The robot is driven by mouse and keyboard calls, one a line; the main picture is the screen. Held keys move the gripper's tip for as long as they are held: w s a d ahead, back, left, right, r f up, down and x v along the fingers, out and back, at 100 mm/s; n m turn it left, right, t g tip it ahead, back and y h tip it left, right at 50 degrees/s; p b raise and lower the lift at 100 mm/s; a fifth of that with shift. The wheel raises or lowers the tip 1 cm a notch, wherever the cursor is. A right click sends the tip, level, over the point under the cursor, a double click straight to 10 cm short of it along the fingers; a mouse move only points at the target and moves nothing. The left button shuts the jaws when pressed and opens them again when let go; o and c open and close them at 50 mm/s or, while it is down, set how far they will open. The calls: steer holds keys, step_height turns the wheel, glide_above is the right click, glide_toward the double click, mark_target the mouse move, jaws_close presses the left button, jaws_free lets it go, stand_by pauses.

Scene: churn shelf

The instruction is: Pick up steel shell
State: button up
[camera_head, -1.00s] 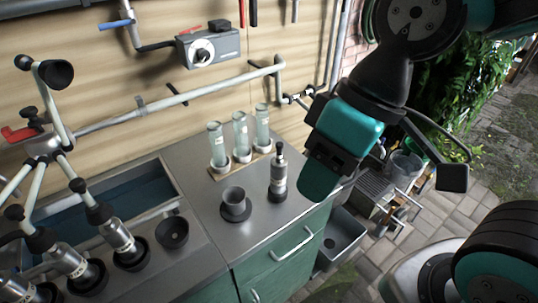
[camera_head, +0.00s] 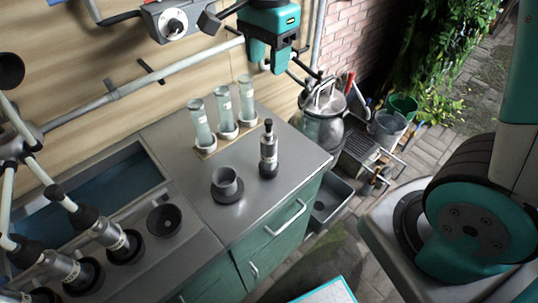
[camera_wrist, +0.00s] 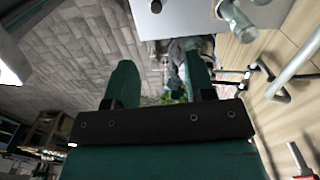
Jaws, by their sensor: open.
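An upright steel cylinder with a dark, narrow top (camera_head: 268,155), which looks like the steel shell, stands on the grey steel counter (camera_head: 262,210) in the head view. My gripper (camera_head: 268,66) is open and empty, high above the counter's back edge, well apart from the cylinder. In the wrist view my two green fingers (camera_wrist: 160,82) are spread with nothing between them. The steel cylinder cannot be made out for sure in the wrist view.
A grey cup on a dark round base (camera_head: 227,186) stands left of the cylinder. Several glass tubes on a wooden rack (camera_head: 208,152) stand behind. A blue basin (camera_head: 95,205) and milking cups (camera_head: 105,238) lie left. A metal can (camera_head: 322,118) stands past the counter's right end.

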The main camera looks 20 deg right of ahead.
steer(key=p, duration=0.2)
glide_toward(268, 121)
steer(key=f, duration=0.5)
steer(key=shift+w+d+f, duration=0.1)
steer(key=shift+w, duration=0.15)
steer(key=shift+s+f+p, duration=0.15)
steer(key=shift+f+p, duration=0.45)
steer(key=shift+f, duration=0.75)
steer(key=shift+s+f+p, duration=0.1)
steer(key=shift+f+p, duration=0.45)
steer(key=shift+f, duration=0.75)
jaws_close()
